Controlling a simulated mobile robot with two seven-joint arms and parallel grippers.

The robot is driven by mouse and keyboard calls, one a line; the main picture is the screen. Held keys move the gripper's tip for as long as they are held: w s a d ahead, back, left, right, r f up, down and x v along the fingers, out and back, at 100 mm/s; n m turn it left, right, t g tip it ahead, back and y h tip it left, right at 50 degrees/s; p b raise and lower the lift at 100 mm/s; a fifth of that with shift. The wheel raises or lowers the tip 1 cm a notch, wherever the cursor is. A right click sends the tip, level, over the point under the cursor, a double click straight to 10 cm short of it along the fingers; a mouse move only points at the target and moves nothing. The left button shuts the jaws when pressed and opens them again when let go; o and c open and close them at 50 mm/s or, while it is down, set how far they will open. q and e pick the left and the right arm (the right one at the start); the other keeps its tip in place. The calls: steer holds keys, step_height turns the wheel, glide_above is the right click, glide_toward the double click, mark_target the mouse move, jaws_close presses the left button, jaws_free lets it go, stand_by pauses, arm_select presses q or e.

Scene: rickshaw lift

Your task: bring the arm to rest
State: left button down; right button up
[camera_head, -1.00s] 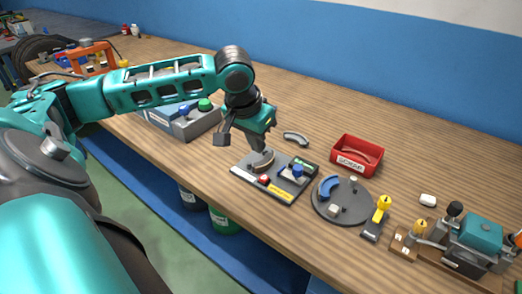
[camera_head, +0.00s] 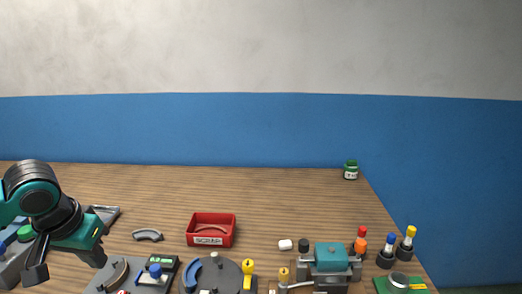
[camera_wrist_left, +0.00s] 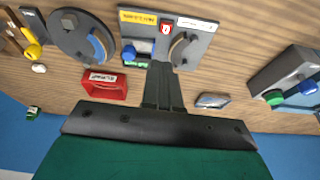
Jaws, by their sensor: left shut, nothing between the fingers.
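My left gripper (camera_head: 94,256) hangs at the left edge of the head view, above the bench and pointing down. In the left wrist view its two dark fingers (camera_wrist_left: 163,85) lie together, shut with nothing between them. A grey fixture plate (camera_wrist_left: 205,49) with a curved grey shoe (camera_wrist_left: 180,48) and a blue knob (camera_wrist_left: 129,53) lies beyond the fingertips. The plate is partly cut off at the bottom of the head view. The fingers look clear of the shoe. My right gripper is not in view.
A loose curved piece (camera_head: 148,235) and a red bin (camera_head: 211,238) lie right of the gripper. A round dark turntable (camera_head: 226,273), a teal-topped device (camera_head: 331,256) and several coloured-capped items stand further right.

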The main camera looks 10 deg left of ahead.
arm_select(q)
steer(key=d+f+m, duration=0.1)
steer(key=d+f, duration=0.1)
steer(key=d, duration=0.1)
steer(key=s+d+f+m+h, duration=0.1)
steer(key=d+f, duration=0.2)
steer(key=s+d+f+m, duration=0.1)
steer(key=d+f, duration=0.2)
steer(key=shift+s+d+f, duration=0.1)
steer(key=shift+s+f, duration=0.1)
steer(key=shift+m+h, duration=0.6)
steer(key=shift+m, duration=0.1)
steer(key=s+d+f, duration=0.2)
steer(key=d, duration=0.1)
steer(key=s+d+f, duration=0.1)
steer(key=d, duration=0.1)
steer(key=shift+f, duration=0.25)
steer(key=s+d+f+n+y, duration=0.1)
steer(key=s+f, duration=0.1)
steer(key=s, duration=0.4)
steer(key=s+d+f+n+y, duration=0.1)
steer(key=s+f, duration=0.2)
steer(key=s, duration=0.3)
steer(key=w+d+f+m+t+h, duration=0.1)
steer(key=w+d+f+t+h, duration=0.1)
steer(key=w+f+t, duration=0.5)
steer(key=shift+w+d+f, duration=0.3)
steer(key=shift+w+f, duration=0.1)
steer(key=shift+f, duration=0.35)
